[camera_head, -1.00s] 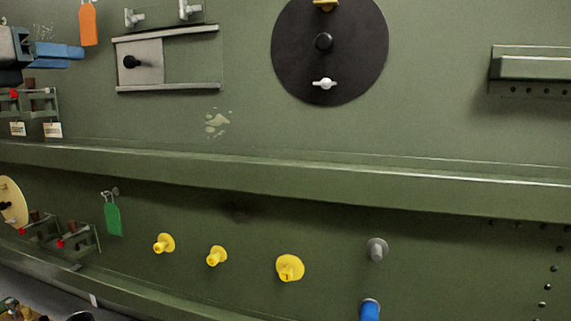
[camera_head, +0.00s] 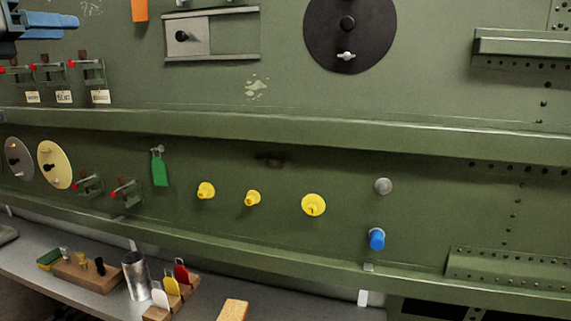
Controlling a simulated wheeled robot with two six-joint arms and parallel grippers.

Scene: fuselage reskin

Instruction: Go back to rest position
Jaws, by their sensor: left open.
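My left gripper (camera_head: 50,22) is at the top left corner, in front of the green fuselage panel (camera_head: 400,90). Its blue fingers point right, apart from each other and with nothing seen between them. The gripper is only partly in the picture. My right gripper is not in view.
A black disc (camera_head: 350,32), a sliding plate (camera_head: 188,38), labelled switches (camera_head: 65,72), yellow plugs (camera_head: 314,205), a green tag (camera_head: 159,168) and a blue plug (camera_head: 376,239) are on the panel. A ledge crosses it. Below, a grey bench (camera_head: 90,297) holds a metal cup (camera_head: 136,275) and coloured tags.

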